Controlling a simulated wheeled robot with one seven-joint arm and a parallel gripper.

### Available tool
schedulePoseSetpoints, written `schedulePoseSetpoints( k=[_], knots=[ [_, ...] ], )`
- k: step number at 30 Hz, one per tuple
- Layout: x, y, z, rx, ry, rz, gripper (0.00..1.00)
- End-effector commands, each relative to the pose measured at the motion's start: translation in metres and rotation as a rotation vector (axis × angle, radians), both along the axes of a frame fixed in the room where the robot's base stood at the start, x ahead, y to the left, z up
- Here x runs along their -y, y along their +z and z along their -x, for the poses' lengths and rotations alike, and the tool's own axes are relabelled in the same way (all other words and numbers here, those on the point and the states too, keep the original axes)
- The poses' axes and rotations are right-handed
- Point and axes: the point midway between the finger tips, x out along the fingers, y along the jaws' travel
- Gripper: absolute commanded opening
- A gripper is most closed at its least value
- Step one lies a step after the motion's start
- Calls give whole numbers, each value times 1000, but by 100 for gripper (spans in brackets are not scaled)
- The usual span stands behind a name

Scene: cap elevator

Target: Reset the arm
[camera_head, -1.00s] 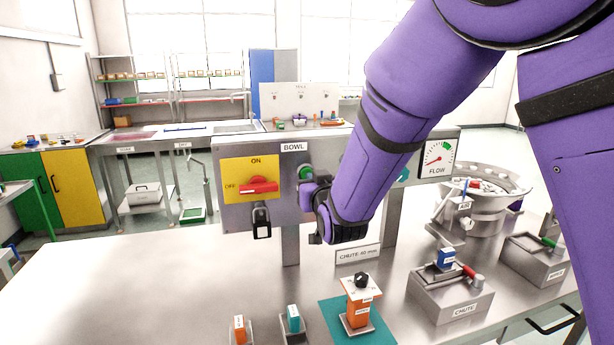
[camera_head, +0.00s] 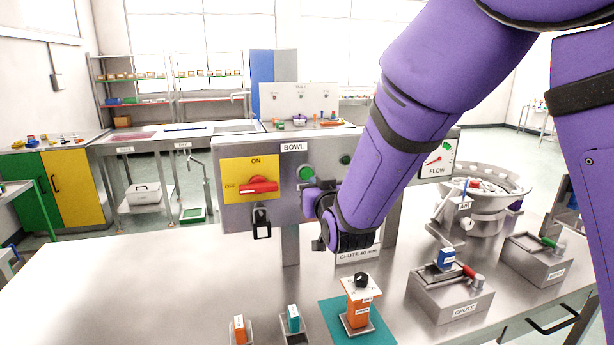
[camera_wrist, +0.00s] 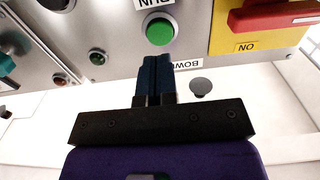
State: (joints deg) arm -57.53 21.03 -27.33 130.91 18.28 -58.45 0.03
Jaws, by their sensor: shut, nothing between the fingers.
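My purple arm reaches across the right of the head view. My gripper (camera_head: 313,200) is in front of the grey BOWL panel (camera_head: 228,217), its end close to the panel face. In the wrist view my gripper's dark fingers (camera_wrist: 154,62) are shut together with nothing between them. Their tips lie just below a green button (camera_wrist: 159,30) in that view. The green button also shows in the head view (camera_head: 306,173), just above the gripper and uncovered. I cannot tell the exact gap between the fingertips and the panel.
A red switch (camera_head: 258,186) on a yellow plate and a padlock (camera_head: 261,222) are left of the gripper. A FLOW gauge (camera_head: 437,158) is at the right. Below stand an orange block (camera_head: 357,312), a CHUTE box (camera_head: 450,295) and a bowl feeder (camera_head: 482,210). The table's left is clear.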

Motion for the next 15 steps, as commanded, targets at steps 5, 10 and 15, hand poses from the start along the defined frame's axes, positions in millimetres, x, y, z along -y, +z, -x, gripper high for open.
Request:
schedulePoseSetpoints(
  k=[5, 10, 15],
  knots=[
    [6, 2, -1, -16, -5, -5, 0],
    [40, 14, -1, -132, -30, -28, 0],
    [90, 31, 15, -306, -47, -49, 0]
  ],
)
